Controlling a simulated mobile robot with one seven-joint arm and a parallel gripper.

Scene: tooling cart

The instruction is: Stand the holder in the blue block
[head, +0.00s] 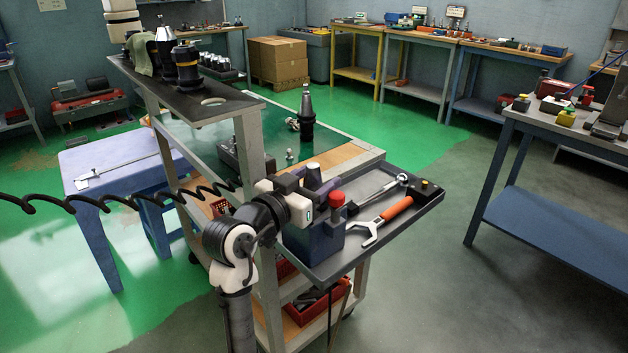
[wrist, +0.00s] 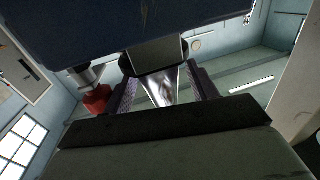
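The holder (head: 313,172) has a silver taper and a dark collar. In the wrist view the silver taper (wrist: 163,89) shows between the fingers, with the black collar (wrist: 154,55) beside the dark blue block (wrist: 130,22). The blue block (head: 314,243) stands on the cart's side tray, directly below my gripper. A red knob (head: 336,199) is on a post at the block. The holder's lower end is hidden, so I cannot tell whether it is seated in the block.
The side tray (head: 418,208) also bears an orange-handled wrench (head: 385,220) and a ratchet (head: 380,192). Another holder (head: 306,112) stands upright on the cart behind. The upper shelf (head: 205,104) carries more holders. A workbench (head: 560,125) stands at the right, across open floor.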

